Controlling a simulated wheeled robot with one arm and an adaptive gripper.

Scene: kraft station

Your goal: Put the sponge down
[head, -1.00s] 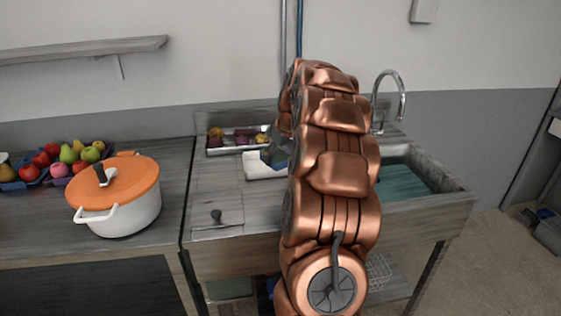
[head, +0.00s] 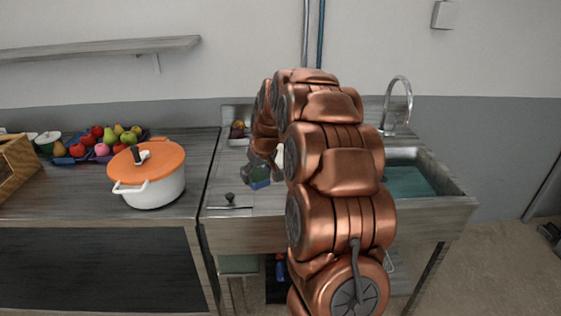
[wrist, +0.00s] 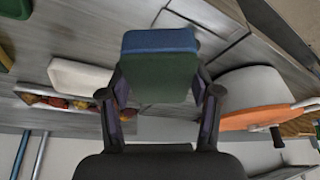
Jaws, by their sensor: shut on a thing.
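The sponge, green with a blue layer, shows in the wrist view (wrist: 158,68) between the two fingers of my gripper (wrist: 160,88), which is shut on it. In the head view the sponge (head: 260,182) is held over the left part of the sink counter (head: 225,196), left of my arm. My gripper (head: 256,170) is partly hidden there by my arm. I cannot tell from these frames whether the sponge touches the counter.
A white pot with an orange lid (head: 150,178) stands left on the neighbouring counter, with fruit (head: 105,140) behind it. A metal tray of vegetables (head: 238,130) is at the back. A pale block (wrist: 80,78) lies near it. The sink basin (head: 408,182) is right.

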